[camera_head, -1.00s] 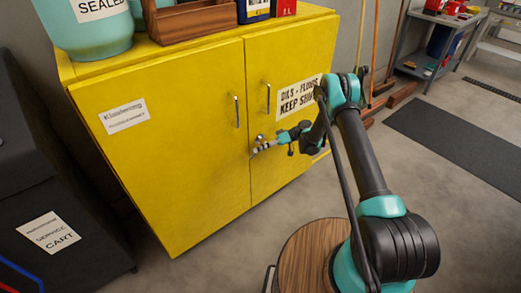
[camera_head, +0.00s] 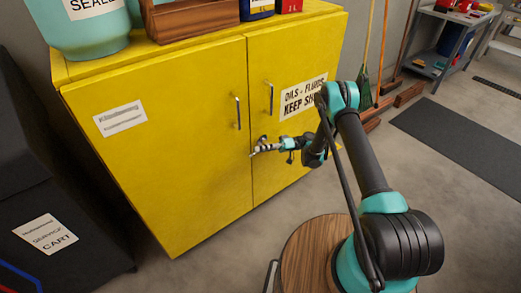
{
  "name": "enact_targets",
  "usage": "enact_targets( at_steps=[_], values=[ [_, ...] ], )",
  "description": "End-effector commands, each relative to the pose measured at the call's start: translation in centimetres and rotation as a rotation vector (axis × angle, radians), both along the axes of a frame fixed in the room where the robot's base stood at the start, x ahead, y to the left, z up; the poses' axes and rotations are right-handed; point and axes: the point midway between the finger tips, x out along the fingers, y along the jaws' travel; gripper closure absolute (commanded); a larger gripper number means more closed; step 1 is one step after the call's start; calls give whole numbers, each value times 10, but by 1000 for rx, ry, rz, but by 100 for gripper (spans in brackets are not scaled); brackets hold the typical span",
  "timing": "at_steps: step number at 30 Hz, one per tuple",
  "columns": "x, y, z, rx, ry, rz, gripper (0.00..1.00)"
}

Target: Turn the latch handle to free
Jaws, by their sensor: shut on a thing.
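The yellow cabinet (camera_head: 160,160) has two doors, each with a silver vertical handle; the left door's handle (camera_head: 238,113) and the right door's handle (camera_head: 271,98) flank the seam. The small metal latch handle (camera_head: 262,139) sits low near that seam. My gripper (camera_head: 264,149) is at the latch, shut on it. My arm reaches in from the right. The gripper's fingers and the latch are small in the view and partly overlap, so the latch's exact angle is hard to tell. Both doors look closed.
A teal container (camera_head: 90,35), a wooden crate (camera_head: 190,18) and red and blue cans stand on the cabinet top. A dark service cart (camera_head: 50,190) stands at the left. Brooms (camera_head: 382,50) lean at the right. The floor before the cabinet (camera_head: 225,260) is clear.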

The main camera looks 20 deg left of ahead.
Motion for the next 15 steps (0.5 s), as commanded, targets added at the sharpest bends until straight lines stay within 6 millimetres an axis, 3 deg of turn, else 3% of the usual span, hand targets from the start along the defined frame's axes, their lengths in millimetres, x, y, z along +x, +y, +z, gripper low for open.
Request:
enact_targets(
  at_steps=[4,5,9,15],
  values=[
    [2,1,3,5,1,-5,100],
    [2,1,3,5,1,-5,82],
    [2,0,2,3,0,-4,65],
    [1,0,1,2,-1,-3,65]
  ],
)
